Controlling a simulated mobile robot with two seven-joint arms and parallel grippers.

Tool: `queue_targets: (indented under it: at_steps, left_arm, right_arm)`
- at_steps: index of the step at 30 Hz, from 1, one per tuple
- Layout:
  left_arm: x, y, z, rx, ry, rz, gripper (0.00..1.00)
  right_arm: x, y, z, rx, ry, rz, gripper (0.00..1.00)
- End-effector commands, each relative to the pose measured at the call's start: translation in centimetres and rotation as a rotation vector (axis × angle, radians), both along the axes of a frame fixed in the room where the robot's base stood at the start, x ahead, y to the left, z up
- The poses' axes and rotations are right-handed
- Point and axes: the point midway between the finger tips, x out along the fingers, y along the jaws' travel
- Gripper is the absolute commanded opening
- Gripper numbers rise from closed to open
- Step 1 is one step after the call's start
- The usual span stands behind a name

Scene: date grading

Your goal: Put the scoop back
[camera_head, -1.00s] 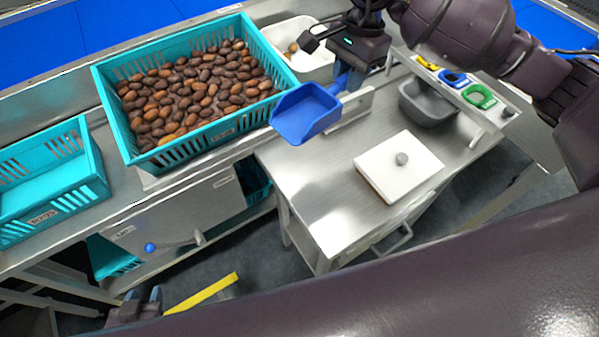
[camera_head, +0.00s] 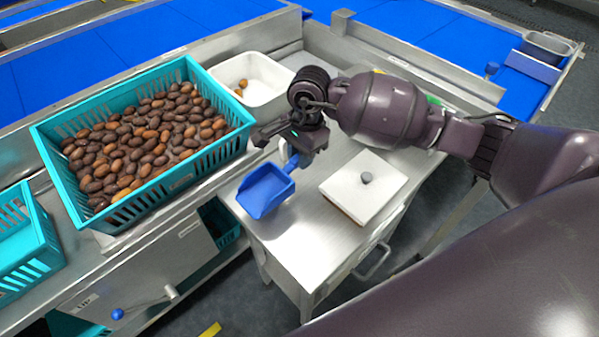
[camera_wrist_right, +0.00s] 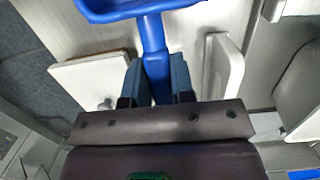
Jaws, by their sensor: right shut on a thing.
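The blue scoop (camera_head: 265,190) is in my right gripper (camera_head: 290,160), its pan held out above the left end of the steel side table (camera_head: 300,240). In the right wrist view, the fingers of the right gripper (camera_wrist_right: 157,82) are shut on the blue handle of the scoop (camera_wrist_right: 152,40), and the pan is cut off at the top edge. A white upright plate stands beside the handle there (camera_wrist_right: 224,65), apart from it. My left gripper is out of the head view now.
A teal crate of dates (camera_head: 50,150) stands left of the scoop. A white bin (camera_head: 262,90) with a few dates is behind. A white lidded box (camera_head: 345,190) sits on the side table to the right. A grey tub (camera_head: 546,45) is far right.

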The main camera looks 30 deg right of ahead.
Motion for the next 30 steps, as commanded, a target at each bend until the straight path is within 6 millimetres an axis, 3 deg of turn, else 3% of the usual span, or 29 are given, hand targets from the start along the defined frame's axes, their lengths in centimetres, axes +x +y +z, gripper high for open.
queue_targets:
  at_steps: [8, 17, 30]
  left_arm:
    - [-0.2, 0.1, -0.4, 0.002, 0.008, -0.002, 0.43]
    - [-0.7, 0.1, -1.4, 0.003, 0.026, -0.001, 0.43]
    - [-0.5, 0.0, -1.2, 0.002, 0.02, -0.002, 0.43]
  right_arm:
    - [0.0, 0.1, -1.7, 0.002, 0.001, -0.001, 0.0]
    - [0.0, 0.1, -6.2, 0.002, 0.002, 0.0, 0.0]
    - [0.0, 0.0, -6.7, 0.0, -0.001, 0.001, 0.0]
